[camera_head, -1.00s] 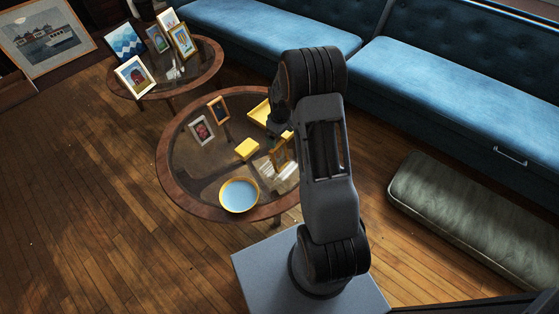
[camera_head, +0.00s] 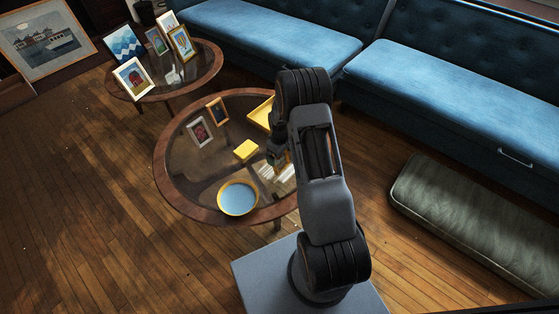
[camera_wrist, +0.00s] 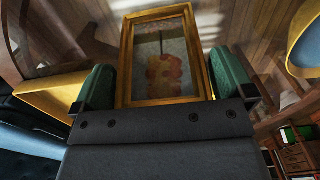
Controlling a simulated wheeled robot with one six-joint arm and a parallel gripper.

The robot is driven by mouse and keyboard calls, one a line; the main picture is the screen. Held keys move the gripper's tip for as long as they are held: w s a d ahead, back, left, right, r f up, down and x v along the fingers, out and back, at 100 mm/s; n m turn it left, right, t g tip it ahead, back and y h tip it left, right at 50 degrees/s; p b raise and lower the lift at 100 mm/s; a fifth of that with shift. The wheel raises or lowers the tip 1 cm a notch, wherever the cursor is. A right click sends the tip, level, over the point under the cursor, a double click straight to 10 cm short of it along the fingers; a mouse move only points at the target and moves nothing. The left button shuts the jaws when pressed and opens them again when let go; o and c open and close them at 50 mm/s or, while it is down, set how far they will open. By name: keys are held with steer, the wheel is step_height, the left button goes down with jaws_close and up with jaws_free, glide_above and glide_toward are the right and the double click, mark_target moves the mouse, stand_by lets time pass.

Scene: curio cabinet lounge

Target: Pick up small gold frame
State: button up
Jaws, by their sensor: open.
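The small gold frame (camera_wrist: 163,62) shows close up in the wrist view, with a reddish-yellow picture on a grey ground. It stands between the two green finger pads of my gripper (camera_wrist: 166,82), which is open. There is a narrow gap at each side of the frame; I cannot tell if either pad touches it. In the head view my gripper (camera_head: 277,153) is low over the right part of the round glass-topped table (camera_head: 170,187), and the gold frame is hidden by my gripper and arm.
A second table (camera_head: 208,73) holds several frames. A blue sofa (camera_head: 450,85) stands behind.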

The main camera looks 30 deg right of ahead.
steer(key=shift+f, duration=0.45)
steer(key=shift+c, duration=0.4)
steer(key=c, duration=0.6)
steer(key=shift+r, duration=0.1)
steer(key=shift+c, duration=0.2)
